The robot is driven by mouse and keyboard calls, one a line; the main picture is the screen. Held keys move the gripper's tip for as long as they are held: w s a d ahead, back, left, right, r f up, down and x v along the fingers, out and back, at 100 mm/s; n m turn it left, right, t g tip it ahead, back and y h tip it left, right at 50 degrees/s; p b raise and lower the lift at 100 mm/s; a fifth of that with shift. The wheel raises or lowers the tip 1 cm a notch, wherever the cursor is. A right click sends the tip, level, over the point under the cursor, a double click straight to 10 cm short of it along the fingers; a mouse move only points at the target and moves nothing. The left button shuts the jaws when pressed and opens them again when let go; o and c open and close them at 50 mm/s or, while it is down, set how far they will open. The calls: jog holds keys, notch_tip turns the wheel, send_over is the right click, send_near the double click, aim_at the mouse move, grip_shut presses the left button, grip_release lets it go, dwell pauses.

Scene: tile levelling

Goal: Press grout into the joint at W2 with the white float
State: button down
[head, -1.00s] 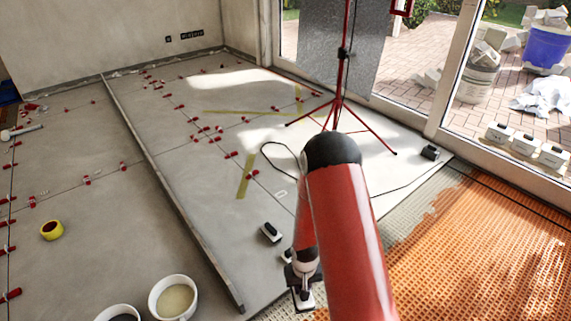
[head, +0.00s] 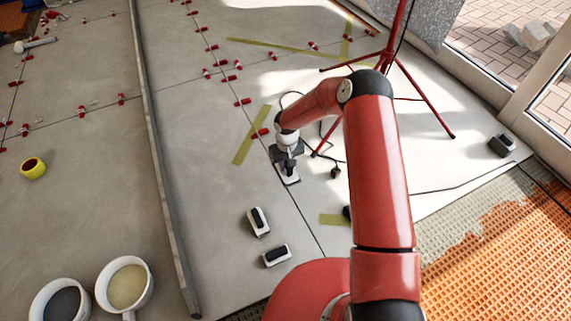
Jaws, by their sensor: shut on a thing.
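My gripper (head: 288,160) points down and is shut on a float (head: 291,179). A pale, whitish base of this float shows below the jaws; most of its handle is hidden by the gripper. The float is at or just above the tile floor, over or close beside a long dark joint (head: 309,229). I cannot tell whether it touches the floor. Yellow tape strips lie across the joint area, one (head: 243,146) up-left of the float and one (head: 333,220) below right. No W2 label can be read.
Two floats with dark handles (head: 258,221) (head: 277,255) lie below the gripper. A red tripod (head: 388,62) and a cable stand right. Two buckets (head: 149,287) (head: 32,303), a long straightedge (head: 158,160) and red clips (head: 242,101) lie left. Orange matting (head: 500,250) is right.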

jog(key=shift+w+a+f, duration=0.1)
jog(key=shift+w+a, duration=0.05)
jog(key=shift+w, duration=0.3)
jog(key=shift+w+a+f, duration=0.1)
jog(key=shift+w+a, duration=0.05)
jog(key=shift+w, duration=0.25)
notch_tip(320, 180, down, 6)
jog(key=b, duration=0.3)
jog(key=shift+f+b, duration=0.2)
jog(key=shift+b, duration=0.1)
jog(key=shift+r, duration=0.1)
